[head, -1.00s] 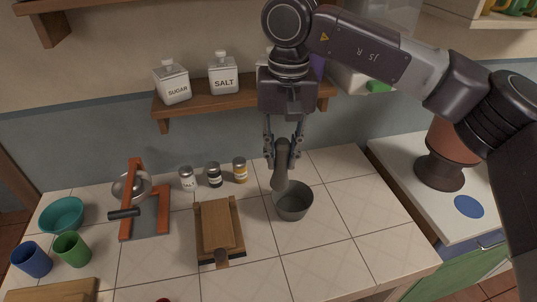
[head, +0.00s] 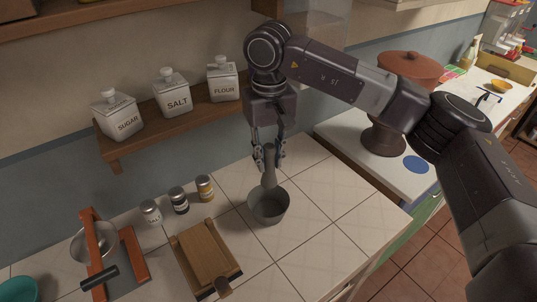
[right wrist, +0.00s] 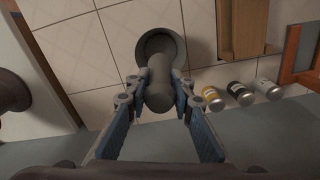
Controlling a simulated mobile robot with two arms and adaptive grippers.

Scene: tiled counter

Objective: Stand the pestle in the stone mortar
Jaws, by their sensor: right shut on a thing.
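The stone mortar (head: 268,209) is a grey round bowl standing open on the tiled counter; it also shows in the right wrist view (right wrist: 161,40). The grey pestle (head: 269,178) is held roughly upright, and its lower end overlaps the mortar's back rim in the head view. I cannot tell whether that end is inside the bowl or just above it. My right gripper (head: 268,158) is shut around the pestle's upper part. In the right wrist view the pestle (right wrist: 159,95) sits between both fingers, pointing towards the mortar. My left gripper is not in view.
A wooden board-like holder (head: 204,252) lies left of the mortar, with several small spice jars (head: 179,200) behind it. A red-framed stand (head: 106,258) is at the far left. A shelf (head: 160,127) with canisters hangs behind. Bare tiles lie right of the mortar.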

